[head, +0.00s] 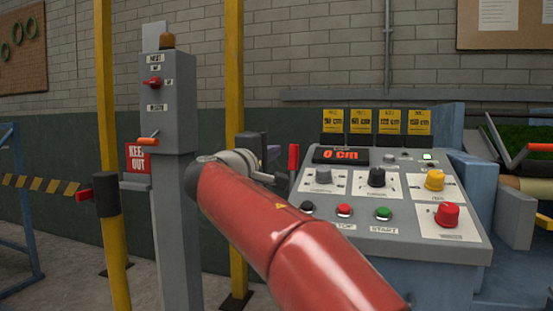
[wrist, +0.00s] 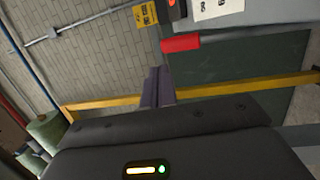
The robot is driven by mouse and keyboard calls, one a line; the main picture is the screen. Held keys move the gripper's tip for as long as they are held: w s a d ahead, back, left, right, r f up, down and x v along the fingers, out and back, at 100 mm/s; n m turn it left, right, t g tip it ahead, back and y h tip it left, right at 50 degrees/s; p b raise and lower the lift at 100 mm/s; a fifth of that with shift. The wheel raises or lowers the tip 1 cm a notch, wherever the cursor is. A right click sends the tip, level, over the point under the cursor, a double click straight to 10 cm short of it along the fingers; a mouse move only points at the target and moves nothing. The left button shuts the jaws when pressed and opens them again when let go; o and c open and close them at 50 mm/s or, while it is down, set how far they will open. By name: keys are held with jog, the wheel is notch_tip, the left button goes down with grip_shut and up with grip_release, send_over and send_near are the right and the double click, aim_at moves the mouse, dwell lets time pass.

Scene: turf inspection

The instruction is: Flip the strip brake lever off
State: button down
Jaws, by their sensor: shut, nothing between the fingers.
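A red-handled lever (head: 293,158) stands upright at the left side of the grey control console (head: 468,246); no label naming it as the strip brake is readable. Its red grip also shows in the wrist view (wrist: 180,44), above and right of the fingertips. My gripper (head: 273,154) is just left of the lever in the head view, partly hidden behind my red arm. In the wrist view my gripper's purple-grey fingers (wrist: 155,84) are together and empty, apart from the red grip. The lever's lower part is hidden in the head view.
A grey post box (head: 178,115) with a red switch (head: 153,82) and an orange handle (head: 148,141) stands at the left. Yellow posts (head: 235,60) flank it.

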jog(key=s+a+r, duration=0.1)
jog(key=s+a, duration=0.2)
jog(key=s, duration=0.3)
jog(key=shift+a+r+b, duration=0.25)
jog(key=shift+a+b, duration=0.05)
jog(key=shift+a, duration=0.1)
jog(key=shift+s, duration=0.1)
